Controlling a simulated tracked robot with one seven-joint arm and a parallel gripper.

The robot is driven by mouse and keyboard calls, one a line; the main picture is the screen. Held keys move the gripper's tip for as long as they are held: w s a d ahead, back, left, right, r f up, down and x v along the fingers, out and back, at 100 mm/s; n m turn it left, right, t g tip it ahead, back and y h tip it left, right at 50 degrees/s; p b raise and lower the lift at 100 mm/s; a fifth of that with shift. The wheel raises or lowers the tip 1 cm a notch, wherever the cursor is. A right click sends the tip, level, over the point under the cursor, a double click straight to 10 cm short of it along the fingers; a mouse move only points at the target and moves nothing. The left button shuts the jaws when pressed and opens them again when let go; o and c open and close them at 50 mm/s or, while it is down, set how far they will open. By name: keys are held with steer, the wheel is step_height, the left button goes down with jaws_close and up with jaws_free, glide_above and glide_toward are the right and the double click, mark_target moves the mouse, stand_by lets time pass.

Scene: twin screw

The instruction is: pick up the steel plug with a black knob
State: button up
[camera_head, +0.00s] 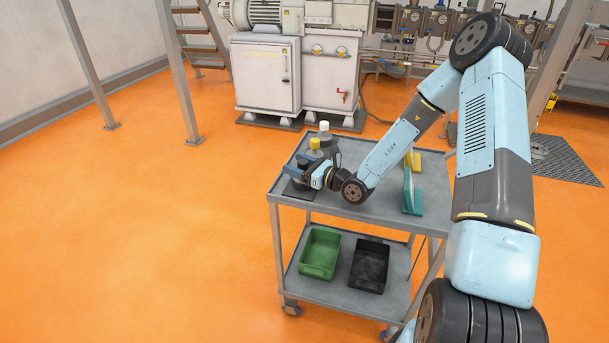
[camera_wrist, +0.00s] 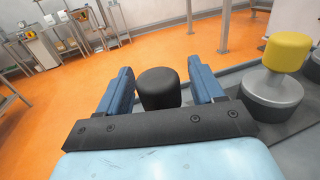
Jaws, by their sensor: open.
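The black knob (camera_wrist: 159,88) of a plug stands between the two blue fingers of my gripper (camera_wrist: 161,82) in the wrist view. The fingers are open, one on each side of it, with narrow gaps. The plug's steel body is hidden below the knob by my gripper's black crossbar. In the head view my gripper (camera_head: 308,177) is low over the left end of the trolley top, pointing left; it largely hides the black-knobbed plug there.
A steel plug with a yellow knob (camera_wrist: 287,55) stands close to the right of my gripper in the wrist view. A white-topped plug (camera_head: 324,127) stands behind it. The trolley (camera_head: 362,212) carries green and yellow upright pieces (camera_head: 411,190); green (camera_head: 320,253) and black (camera_head: 369,264) bins sit below.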

steer(key=c, duration=1.1)
steer(key=shift+c, duration=0.5)
steer(key=shift+r, duration=0.15)
